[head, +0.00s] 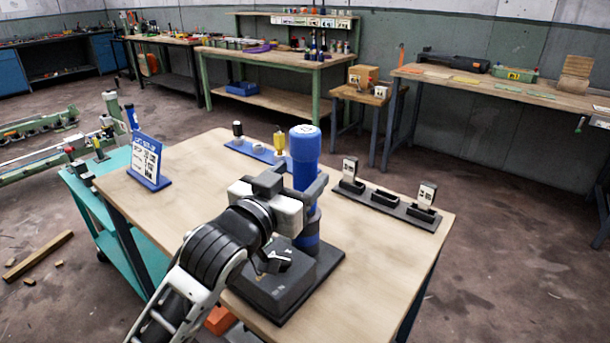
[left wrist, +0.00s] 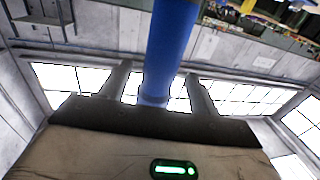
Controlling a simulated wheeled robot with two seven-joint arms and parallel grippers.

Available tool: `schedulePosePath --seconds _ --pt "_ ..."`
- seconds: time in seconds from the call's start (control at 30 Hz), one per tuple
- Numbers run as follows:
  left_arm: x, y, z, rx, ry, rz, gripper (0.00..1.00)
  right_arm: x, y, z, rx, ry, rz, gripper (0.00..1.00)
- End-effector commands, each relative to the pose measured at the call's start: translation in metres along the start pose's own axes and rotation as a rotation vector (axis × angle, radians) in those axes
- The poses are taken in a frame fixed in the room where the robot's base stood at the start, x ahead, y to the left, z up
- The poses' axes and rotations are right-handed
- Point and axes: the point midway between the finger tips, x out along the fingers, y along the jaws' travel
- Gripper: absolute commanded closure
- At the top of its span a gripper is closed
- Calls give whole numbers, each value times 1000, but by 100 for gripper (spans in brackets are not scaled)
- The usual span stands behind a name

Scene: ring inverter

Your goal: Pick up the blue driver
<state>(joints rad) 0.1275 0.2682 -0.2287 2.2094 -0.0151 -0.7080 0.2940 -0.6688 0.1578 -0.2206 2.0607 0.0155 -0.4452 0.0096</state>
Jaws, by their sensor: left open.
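The blue driver (head: 304,145) is a thick blue cylinder with a lighter blue cap, standing upright above a dark base (head: 326,262) on the wooden table. My left gripper (head: 307,192) is at its middle, reaching in from the left. Its jaws are open with the driver between them. In the left wrist view the driver (left wrist: 170,45) rises between the two grey fingers (left wrist: 158,82). A gap shows beside the finger on each side. Part of the driver's lower length is hidden by the gripper in the head view. My right gripper is not in view.
A blue stand with a white printed card (head: 146,160) is at the table's left. A blue rack (head: 262,152) with small parts, including a yellow one, lies behind the driver. A dark holder with white-labelled pieces (head: 388,198) is at the right. The table's front right is clear.

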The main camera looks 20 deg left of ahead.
Motion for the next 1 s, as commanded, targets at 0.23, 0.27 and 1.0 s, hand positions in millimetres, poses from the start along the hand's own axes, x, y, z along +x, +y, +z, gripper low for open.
schedulePosePath --seconds 0.23,0.27,1.0 --pt "28 0 -2 1 0 0 38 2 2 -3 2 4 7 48" --pt "29 0 -1 1 0 0 38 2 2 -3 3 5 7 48" --pt "29 0 -6 1 9 1 92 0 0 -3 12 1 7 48"
